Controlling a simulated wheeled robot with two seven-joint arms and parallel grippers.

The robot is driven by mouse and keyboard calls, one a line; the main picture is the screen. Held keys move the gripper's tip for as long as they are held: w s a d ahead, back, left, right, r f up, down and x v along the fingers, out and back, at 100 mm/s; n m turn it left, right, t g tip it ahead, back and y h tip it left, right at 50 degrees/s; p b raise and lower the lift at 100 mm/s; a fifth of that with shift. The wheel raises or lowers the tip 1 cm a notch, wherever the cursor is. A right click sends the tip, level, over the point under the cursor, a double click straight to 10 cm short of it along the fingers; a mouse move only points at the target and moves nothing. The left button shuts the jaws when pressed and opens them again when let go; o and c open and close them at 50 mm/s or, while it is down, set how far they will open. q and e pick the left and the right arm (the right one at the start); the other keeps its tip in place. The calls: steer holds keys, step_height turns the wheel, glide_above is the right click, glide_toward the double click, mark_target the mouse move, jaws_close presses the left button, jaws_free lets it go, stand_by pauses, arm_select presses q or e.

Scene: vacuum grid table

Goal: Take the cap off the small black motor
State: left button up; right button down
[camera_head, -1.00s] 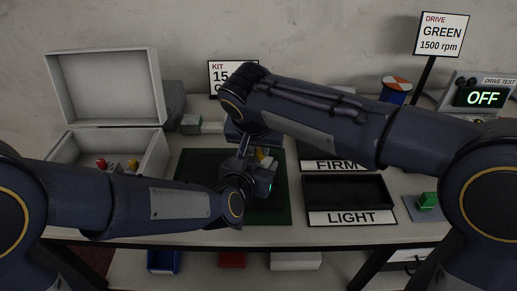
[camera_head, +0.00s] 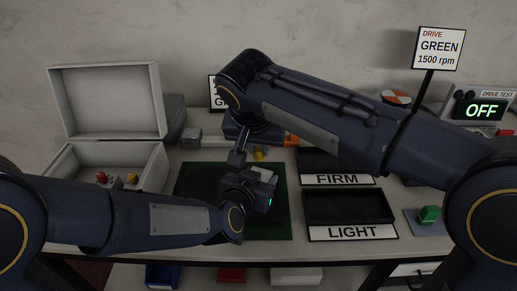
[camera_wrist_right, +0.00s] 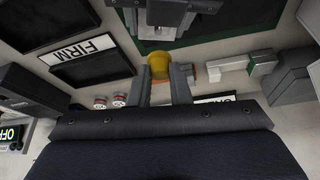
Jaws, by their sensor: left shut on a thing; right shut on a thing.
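A yellow cap (camera_wrist_right: 159,65) is between the fingertips of my right gripper (camera_wrist_right: 162,76), which is shut on it. In the head view the cap (camera_head: 258,155) shows as a small yellow patch above the dark mat, and my right gripper (camera_head: 255,148) is mostly hidden by its own arm. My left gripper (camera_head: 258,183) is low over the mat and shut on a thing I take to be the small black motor. The motor is hidden by the gripper in the head view. The right wrist view shows a gap between the cap and my left gripper (camera_wrist_right: 172,8).
The green-edged dark mat (camera_head: 280,228) lies below. Black trays marked FIRM (camera_head: 337,180) and LIGHT (camera_head: 352,233) are to the right. An open white case (camera_head: 80,158) holding red and yellow parts is at left. The drive tester (camera_head: 481,108) reads OFF.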

arm_select(q)
steer(key=o, duration=1.5)
steer(key=shift+c, duration=0.2)
